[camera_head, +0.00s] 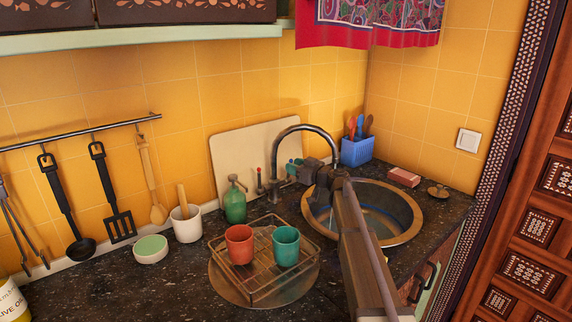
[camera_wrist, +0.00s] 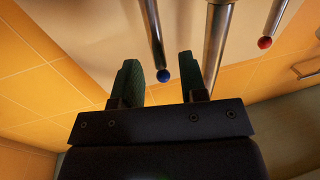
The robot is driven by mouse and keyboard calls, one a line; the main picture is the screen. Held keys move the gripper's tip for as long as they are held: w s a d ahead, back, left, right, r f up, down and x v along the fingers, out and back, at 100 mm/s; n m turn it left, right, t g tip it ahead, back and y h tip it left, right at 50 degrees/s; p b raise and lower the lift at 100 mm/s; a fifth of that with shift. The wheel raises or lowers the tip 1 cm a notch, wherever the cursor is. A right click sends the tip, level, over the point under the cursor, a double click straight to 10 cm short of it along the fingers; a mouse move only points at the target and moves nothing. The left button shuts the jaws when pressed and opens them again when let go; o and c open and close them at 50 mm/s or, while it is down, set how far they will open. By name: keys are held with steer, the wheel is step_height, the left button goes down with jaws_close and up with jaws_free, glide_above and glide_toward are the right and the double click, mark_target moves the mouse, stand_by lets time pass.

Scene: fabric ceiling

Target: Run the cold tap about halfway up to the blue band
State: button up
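The tap's tall curved spout (camera_head: 310,127) stands behind the sink (camera_head: 405,236). In the wrist view, the cold lever's blue knob (camera_wrist: 163,76) hangs at the end of a metal rod between my gripper's (camera_wrist: 158,64) two green fingers. A gap shows on both sides of the knob. The hot lever's red knob (camera_wrist: 265,43) is to the right, past the metal tap pipe (camera_wrist: 217,45). In the head view my gripper (camera_head: 293,164) is beside the tap, hiding the cold lever. The red knob also shows there (camera_head: 259,170).
A wire rack (camera_head: 267,292) with a red cup (camera_head: 240,245) and a teal cup (camera_head: 286,246) stands in front of the tap. A green bottle (camera_head: 235,203) is left of it. A white board (camera_head: 232,160) leans behind. A blue caddy (camera_head: 357,152) stands at the back right.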

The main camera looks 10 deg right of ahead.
steer(key=x, duration=0.4)
steer(key=shift+w+a, duration=0.1)
jaws_close()
stand_by(0.3)
